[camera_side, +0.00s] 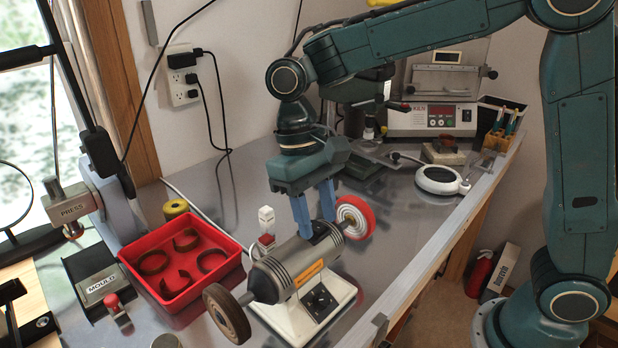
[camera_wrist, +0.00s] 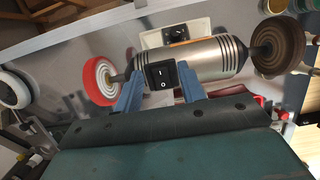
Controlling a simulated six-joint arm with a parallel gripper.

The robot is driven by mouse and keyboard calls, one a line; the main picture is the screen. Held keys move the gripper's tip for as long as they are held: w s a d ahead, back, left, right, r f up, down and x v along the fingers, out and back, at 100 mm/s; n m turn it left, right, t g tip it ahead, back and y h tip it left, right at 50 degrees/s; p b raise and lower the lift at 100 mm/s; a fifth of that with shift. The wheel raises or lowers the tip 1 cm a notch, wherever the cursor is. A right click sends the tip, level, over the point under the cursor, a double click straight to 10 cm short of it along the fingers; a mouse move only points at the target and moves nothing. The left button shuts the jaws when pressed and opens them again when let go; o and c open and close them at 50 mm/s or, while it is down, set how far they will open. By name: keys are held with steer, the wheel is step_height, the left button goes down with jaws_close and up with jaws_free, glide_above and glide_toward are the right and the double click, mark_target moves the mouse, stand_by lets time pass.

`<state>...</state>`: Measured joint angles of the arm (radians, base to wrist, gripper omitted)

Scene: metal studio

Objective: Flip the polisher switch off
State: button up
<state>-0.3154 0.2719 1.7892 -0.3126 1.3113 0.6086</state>
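The bench polisher (camera_side: 297,267) has a grey ribbed motor on a cream base, a red-and-white wheel at one end and a brown wheel at the other. Its black rocker switch (camera_wrist: 161,75), marked "I" and "O", sits on the motor housing. In the side view the switch (camera_side: 321,231) is partly hidden by my fingers. Which side of the rocker is pressed is unclear. My gripper (camera_side: 316,226) points down over the motor, close to the switch. In the wrist view the blue fingers of my gripper (camera_wrist: 159,88) are apart on either side of the switch, with nothing held.
A small red-and-white bottle (camera_side: 266,224) stands behind the motor. A white round device (camera_side: 441,180) and a control box (camera_side: 433,119) are at the back right. Bare metal bench (camera_side: 400,225) lies right of the polisher.

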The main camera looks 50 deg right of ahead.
mark_target(320, 227)
steer(key=shift+s+a+t, duration=0.1)
steer(key=shift+s+t, duration=0.1)
steer(key=shift+t, duration=0.4)
steer(key=shift+s+t, duration=0.2)
steer(key=shift+t, duration=0.7)
step_height(320, 227, up, 13)
steer(key=s+d+f+t, duration=0.2)
steer(key=s+d+f, duration=0.2)
steer(key=s+d, duration=0.3)
steer(key=s+d+f+t, duration=0.3)
steer(key=s+d, duration=0.4)
steer(key=s, duration=0.1)
steer(key=shift+d+f+t, duration=0.3)
steer(key=shift+d+f, duration=0.05)
steer(key=shift+d, duration=0.05)
stand_by(0.7)
stand_by(1.4)
